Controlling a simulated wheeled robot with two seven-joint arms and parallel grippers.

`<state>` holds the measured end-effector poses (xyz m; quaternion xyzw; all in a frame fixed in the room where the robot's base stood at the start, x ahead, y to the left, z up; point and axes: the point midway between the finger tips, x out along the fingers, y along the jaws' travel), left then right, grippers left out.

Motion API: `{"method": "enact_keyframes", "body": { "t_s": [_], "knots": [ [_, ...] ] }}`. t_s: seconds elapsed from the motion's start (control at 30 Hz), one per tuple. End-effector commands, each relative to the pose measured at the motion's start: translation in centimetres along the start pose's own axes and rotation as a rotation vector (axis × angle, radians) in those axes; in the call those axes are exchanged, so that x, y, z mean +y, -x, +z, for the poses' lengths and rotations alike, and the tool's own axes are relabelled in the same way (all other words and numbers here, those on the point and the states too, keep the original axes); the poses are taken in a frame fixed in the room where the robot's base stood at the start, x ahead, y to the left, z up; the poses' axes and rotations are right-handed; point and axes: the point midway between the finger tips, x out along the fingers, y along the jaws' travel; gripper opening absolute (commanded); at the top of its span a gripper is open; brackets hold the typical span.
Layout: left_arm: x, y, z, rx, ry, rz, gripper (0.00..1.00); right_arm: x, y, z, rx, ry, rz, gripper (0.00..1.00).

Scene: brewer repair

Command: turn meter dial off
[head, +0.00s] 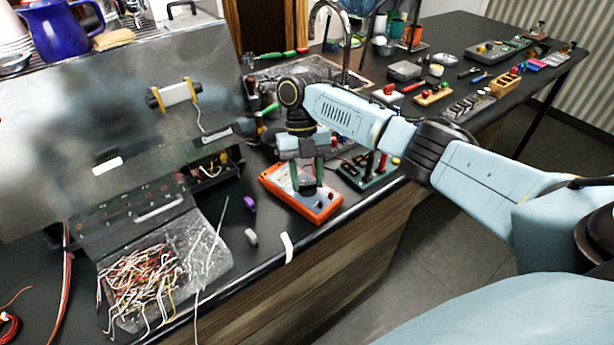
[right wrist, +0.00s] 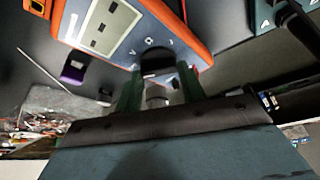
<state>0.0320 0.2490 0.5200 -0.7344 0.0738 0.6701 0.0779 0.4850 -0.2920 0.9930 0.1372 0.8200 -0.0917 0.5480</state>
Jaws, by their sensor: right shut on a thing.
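The orange meter (head: 322,205) with a pale face lies on the dark counter near its front edge. My right gripper (head: 307,186) points down over the meter. In the right wrist view the meter (right wrist: 192,30) fills the upper middle, and the gripper's two green fingers (right wrist: 158,85) are on either side of the dark round dial (right wrist: 158,62). The gripper is shut on the dial. The dial's pointer setting is hidden by the gripper. My left gripper is not in view.
A dark green device (head: 368,172) stands just right of the meter. A purple piece (head: 249,203) and a white piece (head: 251,236) lie to its left. A clear bag of wires (head: 150,280) lies at the lower left. A large metal panel (head: 60,150) stands behind it.

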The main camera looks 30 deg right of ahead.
Motion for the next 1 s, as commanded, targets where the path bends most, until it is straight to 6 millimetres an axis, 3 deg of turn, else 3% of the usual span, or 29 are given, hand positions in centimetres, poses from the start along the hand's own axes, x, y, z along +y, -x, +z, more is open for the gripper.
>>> {"method": "enact_keyframes", "body": {
  "t_s": [0.6,0.63,0.77,1.0],
  "knots": [
    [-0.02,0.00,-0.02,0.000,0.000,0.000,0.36,0.03,0.09,-0.01,-0.001,0.005,-0.001,0.17],
    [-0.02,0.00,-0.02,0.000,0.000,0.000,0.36,0.03,0.09,-0.01,-0.001,0.005,-0.001,0.42],
    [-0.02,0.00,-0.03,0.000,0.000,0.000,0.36,0.02,0.07,-0.01,0.000,0.005,-0.001,0.59],
    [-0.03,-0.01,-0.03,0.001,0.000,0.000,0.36,0.00,0.02,-0.01,0.000,0.004,-0.002,0.62]
  ]
}}
